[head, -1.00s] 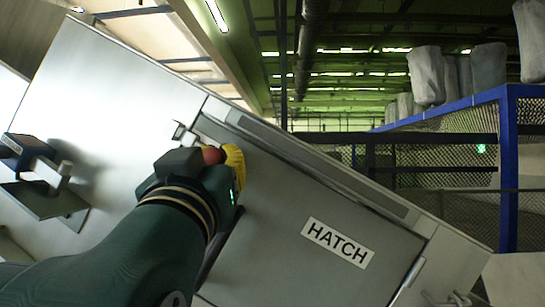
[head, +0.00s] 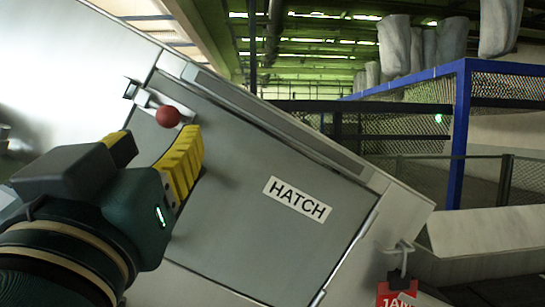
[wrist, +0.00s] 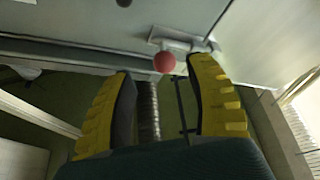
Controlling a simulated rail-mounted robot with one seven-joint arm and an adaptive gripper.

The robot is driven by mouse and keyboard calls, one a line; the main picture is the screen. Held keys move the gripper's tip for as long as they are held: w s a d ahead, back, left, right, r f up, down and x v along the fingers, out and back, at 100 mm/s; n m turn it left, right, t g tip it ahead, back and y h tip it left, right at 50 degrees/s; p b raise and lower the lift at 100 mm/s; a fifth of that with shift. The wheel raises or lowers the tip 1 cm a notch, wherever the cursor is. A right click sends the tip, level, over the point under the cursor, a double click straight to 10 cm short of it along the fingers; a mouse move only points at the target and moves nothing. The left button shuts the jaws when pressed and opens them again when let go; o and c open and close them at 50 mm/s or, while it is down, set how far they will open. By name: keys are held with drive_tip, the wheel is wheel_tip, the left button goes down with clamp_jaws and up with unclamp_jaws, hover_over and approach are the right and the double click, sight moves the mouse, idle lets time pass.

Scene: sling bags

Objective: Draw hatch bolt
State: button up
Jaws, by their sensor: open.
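The hatch (head: 245,205) is a grey panel with a HATCH label (head: 297,199), and it looks tilted in the head view. Its bolt has a red ball knob (head: 168,116) beside a small metal bracket (head: 140,93) at the hatch's upper left. The knob also shows in the wrist view (wrist: 165,62), ahead of the fingertips and between their lines. My gripper (head: 158,143) has yellow ribbed fingers and is open and empty just below the knob in the head view. In the wrist view my gripper (wrist: 160,75) shows both fingers spread apart. I cannot tell whether either finger touches the knob.
A red tag (head: 398,294) hangs from a hook at the panel's lower right. A blue-framed mesh fence (head: 460,130) stands behind to the right, with grey bags (head: 395,45) hanging above it. A long handle edge (head: 350,255) runs along the hatch's right side.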

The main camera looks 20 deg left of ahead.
drive_tip(key=v, duration=0.4)
drive_tip(key=shift+d+f, duration=0.1)
drive_tip(key=w+d+f+m+h, duration=0.2)
drive_tip(key=w+d+f+h, duration=0.25)
drive_tip(key=d+f, duration=0.2)
drive_tip(key=w+d+f+m+h, duration=0.25)
drive_tip(key=w+d+f, duration=0.25)
drive_tip(key=d, duration=0.3)
drive_tip(key=d+f+m+h, duration=0.1)
drive_tip(key=d+f+h, duration=0.3)
drive_tip(key=d+f, duration=0.5)
drive_tip(key=s+d+r+m+t, duration=0.1)
drive_tip(key=s+d+r+t, duration=0.1)
drive_tip(key=s+d, duration=0.2)
drive_tip(key=s, duration=0.2)
drive_tip(key=shift+s+d+m+t+h, duration=0.25)
drive_tip(key=shift+d+m+t+h, duration=0.05)
drive_tip(key=shift+d+m, duration=0.05)
